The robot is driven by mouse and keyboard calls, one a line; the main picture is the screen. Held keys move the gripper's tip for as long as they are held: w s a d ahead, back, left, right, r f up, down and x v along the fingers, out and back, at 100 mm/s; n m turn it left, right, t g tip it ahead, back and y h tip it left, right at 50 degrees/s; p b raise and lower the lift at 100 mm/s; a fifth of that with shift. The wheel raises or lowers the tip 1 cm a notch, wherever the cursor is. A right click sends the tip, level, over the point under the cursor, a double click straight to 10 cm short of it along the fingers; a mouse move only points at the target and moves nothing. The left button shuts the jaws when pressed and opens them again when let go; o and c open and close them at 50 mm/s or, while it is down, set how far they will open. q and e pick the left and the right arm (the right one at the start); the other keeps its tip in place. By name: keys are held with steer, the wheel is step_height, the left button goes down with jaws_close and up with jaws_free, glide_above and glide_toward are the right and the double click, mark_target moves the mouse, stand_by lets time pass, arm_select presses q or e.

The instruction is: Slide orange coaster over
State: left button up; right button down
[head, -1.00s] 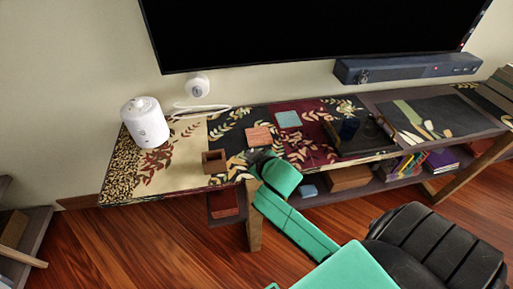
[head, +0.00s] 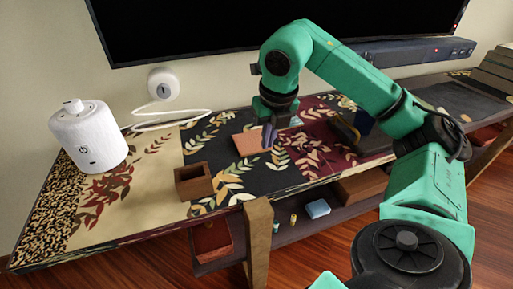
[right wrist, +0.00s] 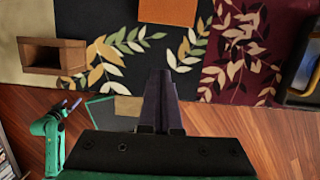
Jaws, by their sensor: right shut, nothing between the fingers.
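The orange coaster (head: 249,144) lies flat on the dark leafy part of the table cover. It also shows at the top edge of the right wrist view (right wrist: 168,12), partly cut off. My right gripper (head: 269,137) points down, shut and empty, at the coaster's right side in the head view. In the right wrist view its closed fingers (right wrist: 159,78) end short of the coaster, with a gap in the picture. Contact with the table cannot be told. My left gripper (right wrist: 70,104) appears small at the lower left of the right wrist view; its jaw state is unclear.
An open wooden box (head: 193,181) stands left of the coaster. A teal coaster (head: 296,121) is partly hidden behind my right gripper. A white cylinder device (head: 88,138) stands at the left. A dark tray (head: 345,130) lies right, partly behind my arm. The television (head: 200,30) hangs behind.

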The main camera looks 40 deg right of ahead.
mark_target(262, 166)
steer(key=b+x, duration=0.2)
steer(key=x, duration=0.7)
steer(key=shift+a+f, duration=0.1)
steer(key=shift+f, duration=0.05)
steer(key=w, duration=0.3)
steer(key=shift+d+r, duration=0.3)
steer(key=shift+d, duration=0.1)
steer(key=shift+w+d+p, duration=0.2)
steer(key=shift+w+p, duration=0.1)
steer(key=shift+w, duration=0.15)
arm_select(q)
steer(key=r, duration=0.1)
steer(key=w+r, duration=0.1)
steer(key=d+r, duration=0.1)
steer(key=r, duration=0.1)
steer(key=shift+w, duration=0.3)
